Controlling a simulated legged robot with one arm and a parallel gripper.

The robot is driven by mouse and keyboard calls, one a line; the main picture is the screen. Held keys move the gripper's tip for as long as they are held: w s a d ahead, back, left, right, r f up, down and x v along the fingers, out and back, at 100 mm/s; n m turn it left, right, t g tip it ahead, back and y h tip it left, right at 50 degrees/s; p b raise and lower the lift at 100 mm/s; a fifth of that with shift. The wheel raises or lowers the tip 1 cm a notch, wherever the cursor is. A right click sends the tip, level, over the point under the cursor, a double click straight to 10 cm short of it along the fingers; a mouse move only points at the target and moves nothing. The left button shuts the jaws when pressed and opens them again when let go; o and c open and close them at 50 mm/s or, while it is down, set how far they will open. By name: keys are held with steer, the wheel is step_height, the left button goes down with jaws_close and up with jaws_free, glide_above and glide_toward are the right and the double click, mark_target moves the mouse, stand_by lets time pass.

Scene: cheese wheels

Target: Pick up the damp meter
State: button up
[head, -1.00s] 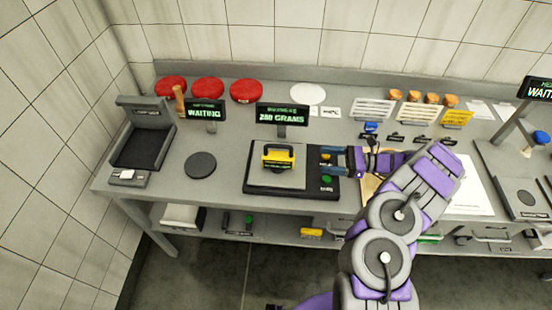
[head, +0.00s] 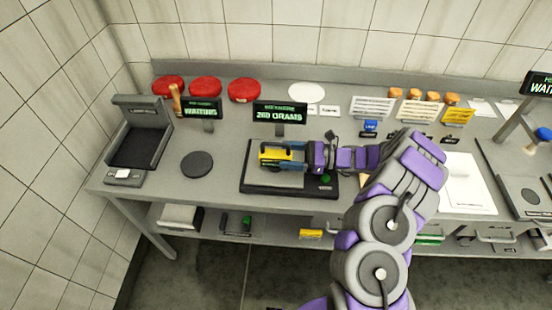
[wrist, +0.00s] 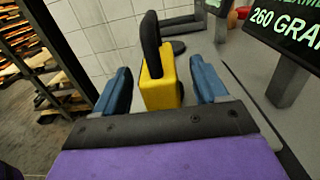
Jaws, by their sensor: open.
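The damp meter, a yellow block with a black handle (head: 270,155), sits on the black scale (head: 262,187) in the head view. In the wrist view the yellow and black meter (wrist: 160,88) stands between the two blue fingers of my gripper (wrist: 160,90). The fingers are open, one on each side, with a visible gap on each side. In the head view my gripper (head: 290,152) reaches in from the right, and its fingers overlap the meter's right part.
A display (head: 280,113) stands behind the scale; the wrist view reads 260 grams. A dark round disc (head: 197,164) lies to the left, with a second display (head: 201,108) behind it. Red wheels (head: 244,89) line the back. Cards and labels (head: 372,108) stand at the right.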

mark_target(274, 153)
steer(key=a+b, duration=0.1)
steer(key=a, duration=0.4)
steer(key=shift+f, duration=0.1)
steer(key=shift+d, duration=0.5)
steer(key=c, duration=0.7)
steer(key=shift+a, duration=0.35)
jaws_close()
